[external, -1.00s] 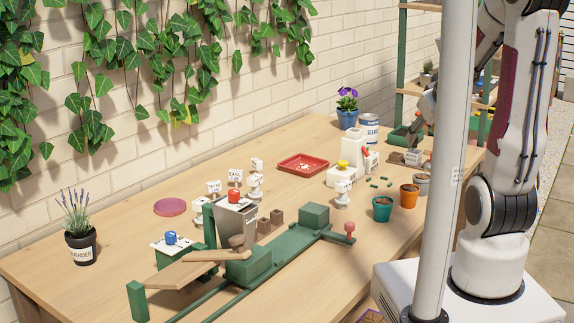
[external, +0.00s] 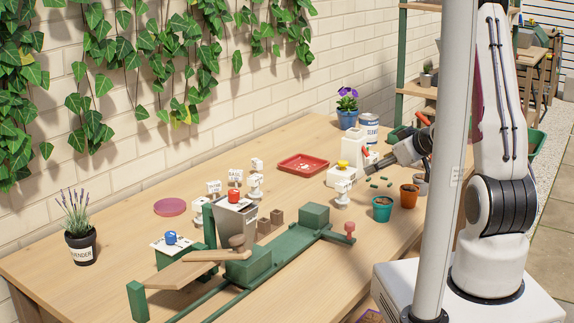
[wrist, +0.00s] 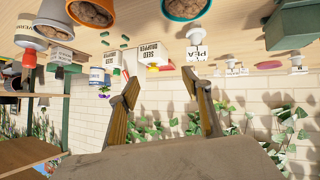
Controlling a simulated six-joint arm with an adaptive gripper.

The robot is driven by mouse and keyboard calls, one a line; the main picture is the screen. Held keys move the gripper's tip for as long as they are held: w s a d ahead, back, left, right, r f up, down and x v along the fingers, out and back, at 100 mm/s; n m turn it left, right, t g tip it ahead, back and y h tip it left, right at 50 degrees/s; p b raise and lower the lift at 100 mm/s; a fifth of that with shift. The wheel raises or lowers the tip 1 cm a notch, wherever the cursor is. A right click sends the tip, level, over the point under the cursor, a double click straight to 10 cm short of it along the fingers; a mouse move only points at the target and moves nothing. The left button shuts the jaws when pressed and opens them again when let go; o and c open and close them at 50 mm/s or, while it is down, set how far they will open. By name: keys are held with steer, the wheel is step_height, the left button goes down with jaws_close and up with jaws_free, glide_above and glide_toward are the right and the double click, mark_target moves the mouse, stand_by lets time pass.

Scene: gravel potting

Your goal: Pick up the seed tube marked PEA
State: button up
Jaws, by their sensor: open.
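The seed tube marked PEA (wrist: 196,52) is a white piece with a lettered tag, seen upside down in the wrist view near the top middle. In the external view a white tagged piece (external: 343,194) stands on the table just in front of the yellow-buttoned box; its lettering is too small to read there. My gripper (external: 371,168) is open and empty, reaching in from the right, a little right of and above that piece. In the wrist view its fingers (wrist: 160,84) are spread, with the PEA tag ahead of the right finger.
A white box with a yellow button (external: 341,178) is close by the gripper. A teal pot (external: 382,209) and an orange pot (external: 409,197) stand to the front right. Small green pieces lie near them. A green rig (external: 249,267) fills the front; a red tray (external: 303,164) lies behind.

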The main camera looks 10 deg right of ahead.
mark_target(348, 185)
steer(key=a+f+y, duration=0.2)
steer(key=a+f, duration=0.1)
steer(key=s+a+f+y, duration=0.1)
steer(key=a, duration=0.1)
steer(key=shift+a+f+n, duration=0.1)
steer(key=shift+f+n, duration=0.2)
steer(key=shift+s+a+f+t+y, duration=0.25)
steer(key=shift+s+a+t+y, duration=0.1)
steer(key=shift+a+y, duration=0.25)
steer(key=shift+x, duration=1.25)
steer(key=shift+w, duration=0.2)
steer(key=shift+d+x, duration=0.2)
steer(key=shift+x, duration=2.25)
steer(key=shift+w, duration=0.15)
steer(key=c, duration=1.2)
